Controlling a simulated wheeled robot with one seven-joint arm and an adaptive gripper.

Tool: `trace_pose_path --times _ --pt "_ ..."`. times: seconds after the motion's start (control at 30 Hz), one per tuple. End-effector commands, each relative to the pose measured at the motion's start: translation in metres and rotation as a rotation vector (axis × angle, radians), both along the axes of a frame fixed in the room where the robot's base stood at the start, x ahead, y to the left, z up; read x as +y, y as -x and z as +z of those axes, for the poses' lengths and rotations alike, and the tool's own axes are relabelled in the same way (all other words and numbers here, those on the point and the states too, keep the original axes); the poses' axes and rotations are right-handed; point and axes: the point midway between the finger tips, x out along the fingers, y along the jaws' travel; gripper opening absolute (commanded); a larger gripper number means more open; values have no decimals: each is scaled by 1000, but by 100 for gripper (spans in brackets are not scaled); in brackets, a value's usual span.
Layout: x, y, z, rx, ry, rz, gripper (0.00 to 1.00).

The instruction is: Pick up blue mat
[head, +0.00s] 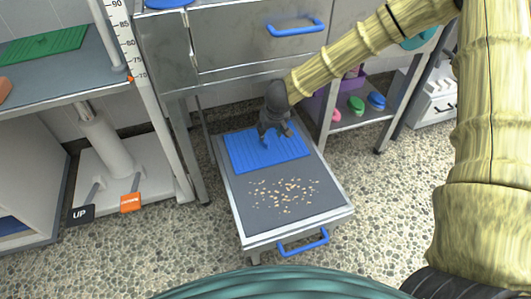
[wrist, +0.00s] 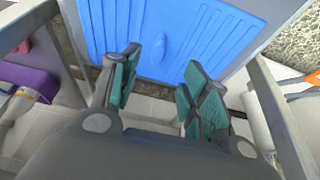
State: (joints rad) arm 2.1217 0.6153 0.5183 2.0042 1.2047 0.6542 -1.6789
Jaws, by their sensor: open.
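The blue mat (head: 268,152) lies flat on the far part of a low pulled-out grey drawer platform. It has ridges and a small raised oval tab, which shows in the wrist view on the mat (wrist: 205,35). My gripper (head: 276,138) is over the far right part of the mat in the head view. In the wrist view my gripper (wrist: 158,88) has its two green-padded fingers apart with nothing between them. The fingertips point toward the mat's edge; I cannot tell whether they touch it. My gripper hides a little of the mat in the head view.
Crumbs (head: 284,192) are scattered on the bare grey platform (head: 245,220), which has a blue handle (head: 303,242) in front. A shelf (head: 360,118) with coloured brushes stands right. A scale base (head: 130,175) with pedals stands left. A cabinet (head: 230,45) rises behind.

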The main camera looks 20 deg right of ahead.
Motion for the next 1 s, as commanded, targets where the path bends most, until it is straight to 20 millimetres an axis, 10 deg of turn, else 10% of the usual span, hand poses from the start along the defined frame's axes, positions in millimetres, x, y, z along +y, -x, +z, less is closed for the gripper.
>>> trace_pose_path --times 1.0 --pt "-2 -38 -73 -6 -10 3 46"
